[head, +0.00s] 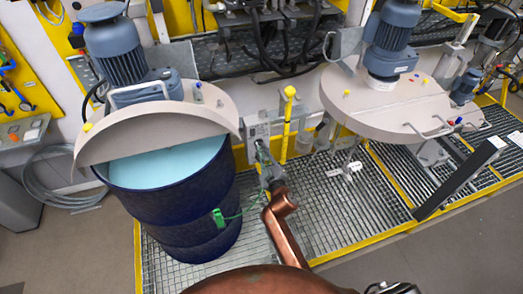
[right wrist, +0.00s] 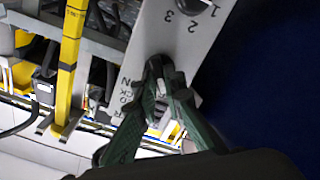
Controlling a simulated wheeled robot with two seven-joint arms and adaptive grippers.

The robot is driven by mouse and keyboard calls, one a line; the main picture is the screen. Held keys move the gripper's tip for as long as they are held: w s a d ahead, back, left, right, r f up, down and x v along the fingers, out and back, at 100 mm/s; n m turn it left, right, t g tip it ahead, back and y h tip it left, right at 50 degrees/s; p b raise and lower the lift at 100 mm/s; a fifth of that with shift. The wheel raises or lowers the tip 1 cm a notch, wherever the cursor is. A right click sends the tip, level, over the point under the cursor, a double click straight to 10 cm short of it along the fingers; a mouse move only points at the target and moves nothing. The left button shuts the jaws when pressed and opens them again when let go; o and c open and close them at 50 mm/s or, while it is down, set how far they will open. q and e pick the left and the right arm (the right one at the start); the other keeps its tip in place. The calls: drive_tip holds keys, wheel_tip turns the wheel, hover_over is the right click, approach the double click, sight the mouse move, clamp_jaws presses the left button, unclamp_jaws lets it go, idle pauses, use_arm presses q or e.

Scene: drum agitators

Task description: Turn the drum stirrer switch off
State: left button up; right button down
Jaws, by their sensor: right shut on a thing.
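A dark blue drum (head: 185,215) holding light blue liquid (head: 175,165) stands at the left under a stirrer with a grey-blue motor (head: 118,52) and a beige, tilted half-raised lid (head: 150,125). A grey control panel (head: 256,131) is beside the drum; in the right wrist view the panel (right wrist: 185,45) carries printed numbers and letters. My right gripper (head: 262,150) reaches up to the panel. In the right wrist view its green fingers (right wrist: 160,72) are shut on a small switch on the panel, mostly hidden between the fingertips. My left gripper is not in view.
A yellow post (head: 287,125) stands just right of the panel. A second stirrer with a beige lid (head: 385,105) is at the right. A green clamp (head: 218,217) with a green cable sits on the drum. Metal grating (head: 330,215) with yellow edges covers the floor.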

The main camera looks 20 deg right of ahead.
drive_tip(key=shift+n, duration=0.3)
drive_tip(key=c, duration=2)
unclamp_jaws()
drive_tip(key=s, duration=1.2)
drive_tip(key=shift+d, duration=0.2)
